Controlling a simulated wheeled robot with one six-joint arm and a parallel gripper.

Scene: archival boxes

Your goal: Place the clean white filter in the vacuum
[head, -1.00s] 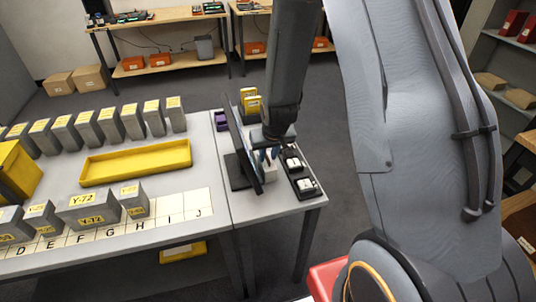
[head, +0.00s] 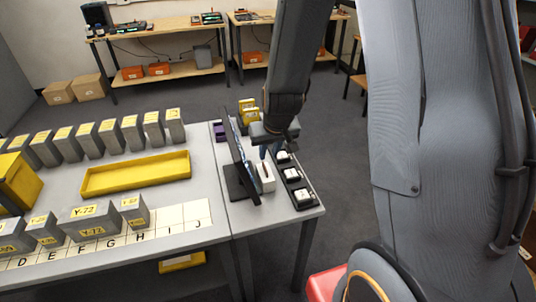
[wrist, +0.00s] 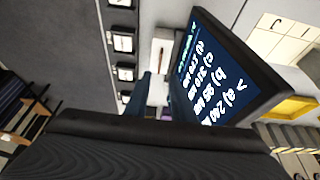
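I see no vacuum and nothing I can identify as a filter. A small white block (head: 266,178) stands on the right-hand table beside a dark monitor (head: 240,160). In the wrist view the white block (wrist: 160,52) has a thin dark reddish mark or slot in its top. My gripper (head: 270,153) points down just above and behind this block. Its two bluish fingers (wrist: 159,98) look a little apart, with a pale patch between them. I see nothing clearly held. The monitor (wrist: 225,70) shows lettered lines with lengths in mm.
A black strip (head: 296,181) with white buttons lies right of the block. A purple item (head: 219,131) and yellow items (head: 248,112) are behind the monitor. Left are a yellow tray (head: 135,173), several grey labelled boxes (head: 90,220) and lettered squares (head: 172,220). The monitor stands close to my gripper.

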